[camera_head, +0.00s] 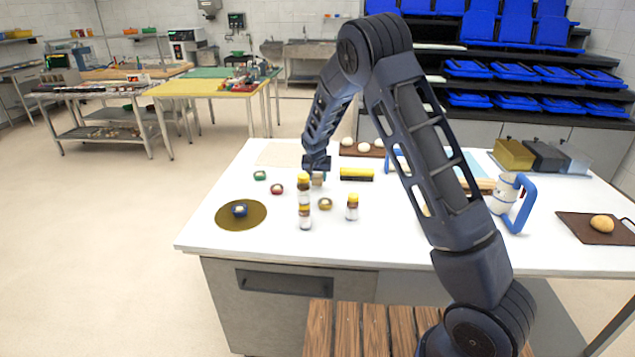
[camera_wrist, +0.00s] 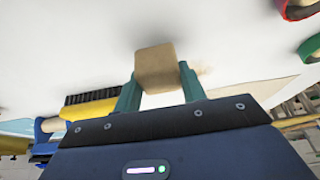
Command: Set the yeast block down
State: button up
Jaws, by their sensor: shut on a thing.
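The yeast block (camera_head: 317,179) is a small beige cube held at the tips of my gripper (camera_head: 317,172), over the far left part of the white table (camera_head: 280,240). In the wrist view the yeast block (camera_wrist: 155,66) sits between the two teal fingers of my gripper (camera_wrist: 158,84), which are shut on it. The white tabletop lies right behind the block there. I cannot tell whether the block touches the table.
A yellow and black brush (camera_head: 357,174) lies just right of the block. A round gold board (camera_head: 240,224) lies at the left. A pale mat (camera_head: 280,154) lies behind.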

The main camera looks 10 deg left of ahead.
jog(key=shift+f, duration=1.1)
jog(key=shift+f, duration=0.1)
jog(key=o, duration=1)
